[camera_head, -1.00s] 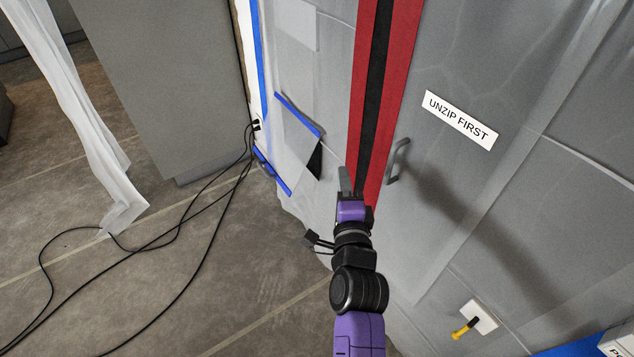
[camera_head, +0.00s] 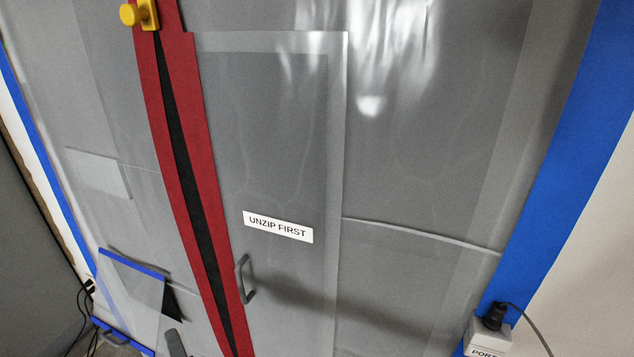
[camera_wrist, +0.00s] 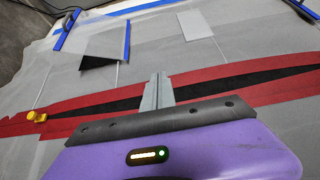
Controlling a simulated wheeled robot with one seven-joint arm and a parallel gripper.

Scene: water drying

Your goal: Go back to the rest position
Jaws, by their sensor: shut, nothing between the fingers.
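My gripper (camera_wrist: 157,92) shows in the wrist view with its two grey fingers shut together and nothing between them. It points at the plastic sheet, over the red-edged zip strip (camera_wrist: 235,91). I cannot tell whether it touches the sheet. In the head view only a grey tip of my gripper (camera_head: 175,343) shows at the bottom edge, left of the zip strip (camera_head: 170,90); the rest of my arm is out of the picture.
A yellow zip pull (camera_head: 140,14) is at the strip's top. A grey handle (camera_head: 243,279) and an "UNZIP FIRST" sign (camera_head: 278,227) are right of the strip. A blue-taped flap (camera_head: 133,285) hangs left. A port box (camera_head: 488,337) with a cable is lower right.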

